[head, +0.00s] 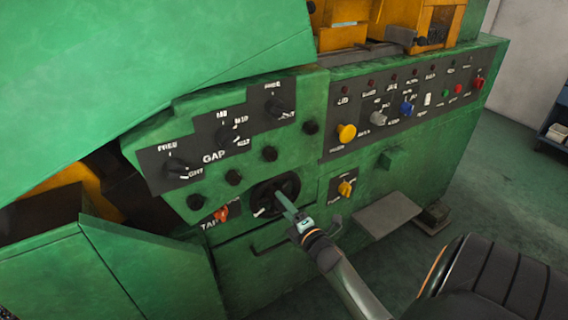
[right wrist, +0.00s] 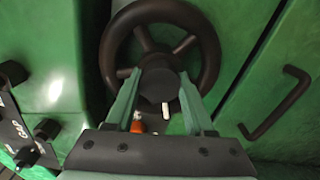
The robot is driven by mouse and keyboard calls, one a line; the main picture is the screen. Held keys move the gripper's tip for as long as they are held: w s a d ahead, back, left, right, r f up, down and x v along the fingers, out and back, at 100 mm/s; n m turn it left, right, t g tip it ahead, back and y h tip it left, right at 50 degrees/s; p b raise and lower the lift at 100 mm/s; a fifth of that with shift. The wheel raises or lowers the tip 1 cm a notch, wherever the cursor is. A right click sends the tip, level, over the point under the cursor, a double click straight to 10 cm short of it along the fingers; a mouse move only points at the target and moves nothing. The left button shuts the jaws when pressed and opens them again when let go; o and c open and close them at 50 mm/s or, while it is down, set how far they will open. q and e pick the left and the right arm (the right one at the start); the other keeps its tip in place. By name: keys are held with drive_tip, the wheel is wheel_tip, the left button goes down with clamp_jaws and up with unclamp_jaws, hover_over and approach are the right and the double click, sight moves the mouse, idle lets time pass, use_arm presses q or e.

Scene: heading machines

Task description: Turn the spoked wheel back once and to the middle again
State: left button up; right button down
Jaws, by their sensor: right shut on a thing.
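The spoked wheel (head: 272,194) is a black handwheel on the lower front of the green machine. In the right wrist view the wheel (right wrist: 205,45) fills the top middle, with its rim, spokes and round hub in sight. My right gripper (head: 288,204) reaches the wheel from the lower right. In the right wrist view its two green fingers (right wrist: 160,100) stand on either side of the hub and are shut on it. A white mark shows between the fingers below the hub. The fingertips partly cover the lower spokes. My left gripper is in neither view.
A dark bar handle (right wrist: 278,105) is right of the wheel. An orange knob (head: 221,213) sits left of it and a yellow knob (head: 345,188) right of it. A grey ledge (head: 388,214) juts out farther right. Panels with several knobs and buttons lie above.

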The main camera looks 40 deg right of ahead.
drive_tip(key=shift+r+n, duration=0.1)
drive_tip(key=shift+n, duration=0.4)
drive_tip(key=shift+c, duration=1.3)
unclamp_jaws()
drive_tip(key=v, duration=1.2)
drive_tip(key=shift+s+b, duration=0.25)
drive_tip(key=shift+b, duration=0.15)
